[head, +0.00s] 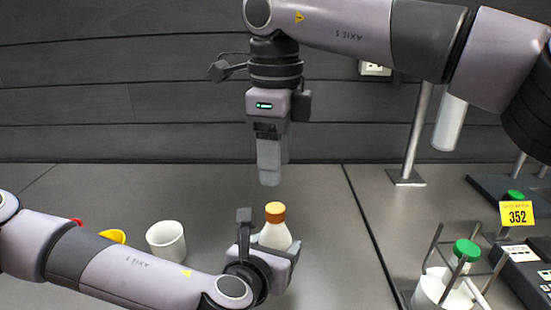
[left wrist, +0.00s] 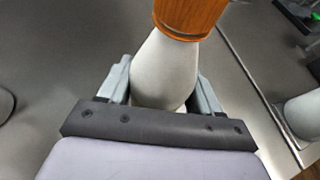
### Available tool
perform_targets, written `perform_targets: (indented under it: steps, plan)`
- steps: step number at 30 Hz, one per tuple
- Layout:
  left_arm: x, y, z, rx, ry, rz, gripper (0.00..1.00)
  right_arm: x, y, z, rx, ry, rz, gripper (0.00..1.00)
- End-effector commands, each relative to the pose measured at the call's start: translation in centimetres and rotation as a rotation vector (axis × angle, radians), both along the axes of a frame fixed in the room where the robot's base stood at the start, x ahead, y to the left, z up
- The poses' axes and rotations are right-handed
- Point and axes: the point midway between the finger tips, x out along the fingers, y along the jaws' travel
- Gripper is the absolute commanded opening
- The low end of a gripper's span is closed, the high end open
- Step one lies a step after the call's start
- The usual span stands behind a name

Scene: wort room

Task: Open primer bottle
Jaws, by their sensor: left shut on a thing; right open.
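The primer bottle (head: 275,234) is white with an orange-brown cap (head: 275,212). It stands upright at the table's middle in the head view. My left gripper (head: 275,252) is shut on the bottle's body from the front. In the left wrist view the bottle body (left wrist: 165,72) sits between the two fingers, and the cap (left wrist: 188,16) is on top, cut off by the frame edge. My right gripper (head: 270,165) is open and empty, pointing down above the cap with a clear gap between them.
A white cup (head: 166,239) stands left of the bottle, with a yellow cup (head: 113,236) partly behind my left arm.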

Motion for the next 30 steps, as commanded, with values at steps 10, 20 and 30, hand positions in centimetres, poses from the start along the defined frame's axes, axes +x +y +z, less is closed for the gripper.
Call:
perform_targets:
  steps: [10,20,30]
  plan:
    - [0.03,0.03,0.01,0.000,-0.001,0.001,0.00,0.01,0.01,-0.01,0.000,-0.001,-0.557,0.53]
    - [0.03,0.02,0.02,0.000,-0.001,0.001,0.00,0.00,0.01,0.00,-0.001,-0.001,-1.089,0.53]
    - [0.03,0.02,0.03,0.000,-0.001,0.001,0.00,0.01,0.01,0.02,-0.001,-0.001,-1.639,0.53]
